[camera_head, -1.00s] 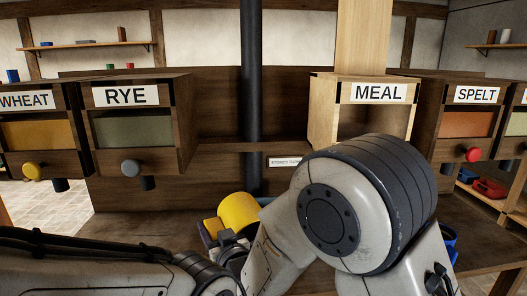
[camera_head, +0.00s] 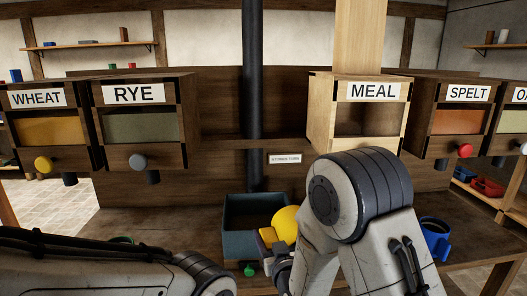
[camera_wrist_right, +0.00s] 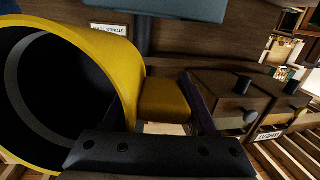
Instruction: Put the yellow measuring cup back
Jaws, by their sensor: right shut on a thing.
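The yellow measuring cup (camera_head: 286,224) is held up in front of the plank wall, partly hidden by my right arm. My right gripper (camera_head: 270,243) is shut on its yellow handle. In the right wrist view the cup (camera_wrist_right: 110,62) fills the left side with its dark open mouth showing, and the handle (camera_wrist_right: 165,98) sits between the two fingers of the gripper (camera_wrist_right: 165,108). A dark teal open box (camera_head: 238,224) stands on the bench just left of the cup. My left arm enters at lower left; its gripper is out of the picture.
A blue cup (camera_head: 435,238) stands on the bench to the right. A small green object (camera_head: 249,270) is in front of the box. Labelled bins, including RYE (camera_head: 142,128) and MEAL (camera_head: 368,108), hang above the bench. A dark vertical pipe (camera_head: 252,110) rises behind the box.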

